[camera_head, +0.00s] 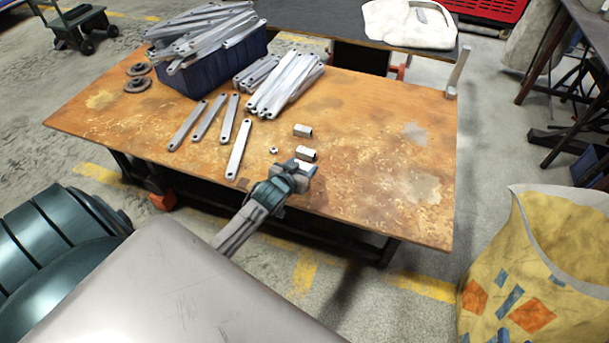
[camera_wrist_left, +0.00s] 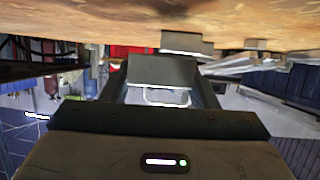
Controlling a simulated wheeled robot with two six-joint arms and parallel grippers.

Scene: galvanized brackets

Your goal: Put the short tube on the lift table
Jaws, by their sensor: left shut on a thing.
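My left gripper (camera_head: 303,170) reaches in over the near edge of the wooden-topped table. In the left wrist view it is shut on a short grey tube (camera_wrist_left: 160,71), held between its two fingers. In the head view the held tube is mostly hidden by the gripper. Two other short metal tubes (camera_head: 303,130) (camera_head: 306,153) lie on the wooden tabletop (camera_head: 370,170) just beyond the gripper. A dark-topped table (camera_head: 340,22) stands behind; I cannot tell which table is the lift table. My right gripper is not in view.
A blue crate (camera_head: 215,73) heaped with flat metal bars stands at the back left of the wooden table, with more bars (camera_head: 285,85) beside it. Two dark discs (camera_head: 138,85) lie further left. An upright tube (camera_head: 458,72) stands at the back right corner. The tabletop's right side is clear.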

